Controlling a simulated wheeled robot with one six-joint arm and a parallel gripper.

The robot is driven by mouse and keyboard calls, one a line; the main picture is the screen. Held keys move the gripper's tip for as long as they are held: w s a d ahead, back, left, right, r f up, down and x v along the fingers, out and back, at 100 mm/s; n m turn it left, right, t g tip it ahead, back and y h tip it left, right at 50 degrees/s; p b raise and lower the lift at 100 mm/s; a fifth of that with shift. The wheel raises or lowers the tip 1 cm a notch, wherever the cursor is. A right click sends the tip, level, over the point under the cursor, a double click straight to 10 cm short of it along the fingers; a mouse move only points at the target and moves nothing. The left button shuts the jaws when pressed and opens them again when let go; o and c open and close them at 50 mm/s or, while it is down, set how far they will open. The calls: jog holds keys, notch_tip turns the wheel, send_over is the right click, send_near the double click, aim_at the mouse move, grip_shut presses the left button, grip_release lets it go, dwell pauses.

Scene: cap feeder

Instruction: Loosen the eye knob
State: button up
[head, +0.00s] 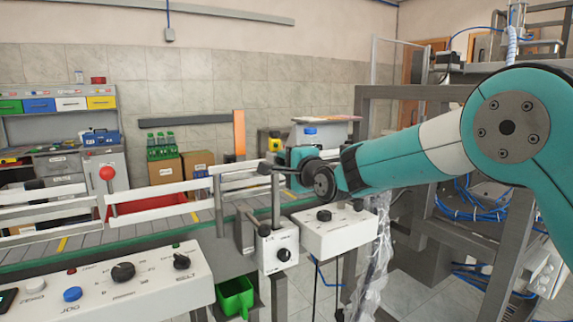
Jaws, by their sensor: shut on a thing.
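My gripper (275,169) reaches in from the right, with its dark fingers at the top of a grey upright post (276,205). It is shut on a small dark piece (264,168) at the post's top, which I take to be the eye knob. The knob is small and partly hidden by the fingers, so its turn cannot be read.
A conveyor with white guard rails (160,190) runs behind the post, with a red-knobbed rod (107,173). A white control panel (110,285) fills the front left. Another white box (335,232) with a black knob stands just right. A green bin (235,296) hangs below.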

dwell(0.3)
jog(key=o, duration=0.9)
jog(key=shift+o, duration=0.2)
jog(key=b+v, duration=0.3)
jog(key=v, duration=1.4)
jog(key=shift+d+b, duration=0.2)
jog(key=shift+b, duration=0.2)
jog(key=shift+s, duration=0.15)
